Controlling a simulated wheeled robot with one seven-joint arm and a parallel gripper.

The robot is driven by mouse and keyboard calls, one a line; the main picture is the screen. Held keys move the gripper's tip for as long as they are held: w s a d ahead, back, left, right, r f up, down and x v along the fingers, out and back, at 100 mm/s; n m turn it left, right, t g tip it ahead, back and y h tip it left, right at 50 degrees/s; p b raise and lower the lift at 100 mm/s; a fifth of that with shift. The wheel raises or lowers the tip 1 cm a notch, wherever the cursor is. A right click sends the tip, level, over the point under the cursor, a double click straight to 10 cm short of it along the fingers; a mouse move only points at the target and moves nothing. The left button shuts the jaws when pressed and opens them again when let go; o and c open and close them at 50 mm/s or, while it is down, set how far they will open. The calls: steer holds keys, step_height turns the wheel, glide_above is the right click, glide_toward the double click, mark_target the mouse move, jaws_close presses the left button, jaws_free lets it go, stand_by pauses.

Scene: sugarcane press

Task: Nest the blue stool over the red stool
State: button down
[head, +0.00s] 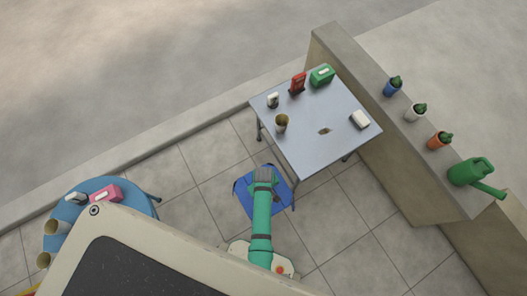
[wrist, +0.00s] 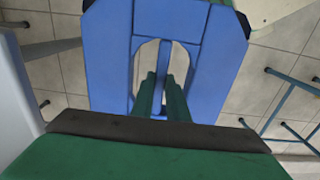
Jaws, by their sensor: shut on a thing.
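The blue stool (head: 245,199) is below the near left side of the grey table in the head view, partly covered by my green arm. In the wrist view the blue stool (wrist: 105,60) fills the upper middle, with a rounded opening split by a central bar. My gripper (wrist: 162,78) has its two green fingertips at that opening, one on each side of the bar, shut on the stool. My gripper (head: 263,170) is over the stool in the head view. I cannot tell whether the stool touches the floor. The red stool is not visible in either view.
The grey table (head: 300,150) carries a cup, cartons and small items, close beside the stool. A blue round table (head: 75,215) stands at left. A concrete wall (head: 400,125) with pots and a green watering can (head: 470,172) runs along the right. Tiled floor shows between.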

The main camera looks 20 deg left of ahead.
step_height(320, 180, up, 3)
steer(key=shift+w+r, duration=0.1)
steer(key=shift+r, duration=1.6)
step_height(320, 180, up, 14)
stand_by(0.5)
